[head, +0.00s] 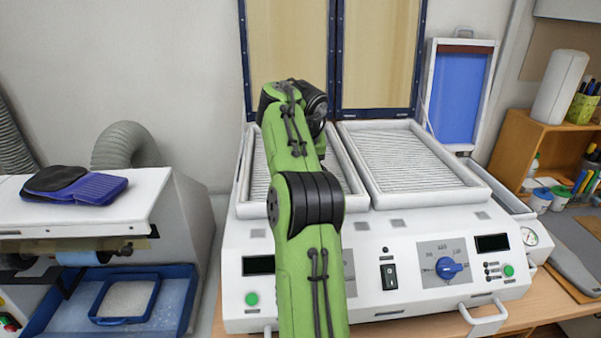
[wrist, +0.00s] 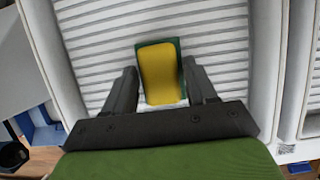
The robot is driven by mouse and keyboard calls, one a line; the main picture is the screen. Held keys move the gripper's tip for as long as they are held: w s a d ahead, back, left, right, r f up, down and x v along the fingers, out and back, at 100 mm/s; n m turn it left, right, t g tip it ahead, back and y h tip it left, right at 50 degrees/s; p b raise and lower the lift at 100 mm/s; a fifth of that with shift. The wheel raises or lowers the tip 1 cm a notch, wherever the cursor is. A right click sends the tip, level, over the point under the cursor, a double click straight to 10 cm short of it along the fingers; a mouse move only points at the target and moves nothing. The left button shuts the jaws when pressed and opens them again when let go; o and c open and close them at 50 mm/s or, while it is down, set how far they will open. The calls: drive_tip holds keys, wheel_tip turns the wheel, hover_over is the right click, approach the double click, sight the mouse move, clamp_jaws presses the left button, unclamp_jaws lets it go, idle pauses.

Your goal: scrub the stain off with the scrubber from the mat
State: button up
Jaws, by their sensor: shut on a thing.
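The scrubber (wrist: 160,70), a yellow pad with a green edge, shows in the wrist view between the fingers of my gripper (wrist: 160,78). My gripper is shut on it over the left white ridged bed (wrist: 95,45). That bed also shows in the head view (head: 341,172), partly behind my green arm. My gripper and the scrubber are hidden by the arm in the head view. I cannot tell whether the scrubber touches the ridges. I see no stain in either view; it may be under the scrubber or behind the arm. I cannot make out a mat.
A second ridged bed (head: 410,160) lies to the right, with raised rims around both. Upright framed panels (head: 381,50) stand behind. The machine's control front (head: 400,285) faces me. A wooden shelf (head: 530,150) is at right; a grinder bench (head: 140,190) with insoles (head: 90,188) is at left.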

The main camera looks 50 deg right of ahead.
drive_tip(key=shift+s+a, duration=0.1)
drive_tip(key=shift+s+a+f+b, duration=0.2)
drive_tip(key=shift+b, duration=0.35)
drive_tip(key=shift+s+a+f+b, duration=0.1)
drive_tip(key=shift+s+a+b, duration=0.7)
drive_tip(key=shift+a+b, duration=0.3)
drive_tip(key=shift+w+d+r+p, duration=0.25)
drive_tip(key=shift+d+p, duration=0.15)
drive_tip(key=shift+p, duration=0.25)
drive_tip(key=shift+w+d+p, duration=0.65)
drive_tip(key=shift+d+p, duration=0.1)
drive_tip(key=shift+p, duration=0.1)
drive_tip(key=shift+w+d+f, duration=0.1)
drive_tip(key=shift+w+d, duration=0.15)
drive_tip(key=shift+d, duration=0.05)
drive_tip(key=shift+w+d+r+p, duration=0.2)
drive_tip(key=shift+w+d+p, duration=0.2)
drive_tip(key=shift+p, duration=0.75)
drive_tip(key=shift+w+d+f+p, duration=0.1)
drive_tip(key=shift+w+d+p, duration=0.65)
drive_tip(key=shift+p, duration=0.25)
drive_tip(key=shift+w+d+p, duration=0.2)
drive_tip(key=shift+d+p, duration=0.2)
drive_tip(key=shift+p, duration=0.5)
drive_tip(key=p, duration=0.1)
drive_tip(key=w+d+p, duration=0.1)
drive_tip(key=shift+w+d+f+p, duration=0.1)
drive_tip(key=shift+w+d+p, duration=0.1)
drive_tip(key=shift+d+p, duration=0.15)
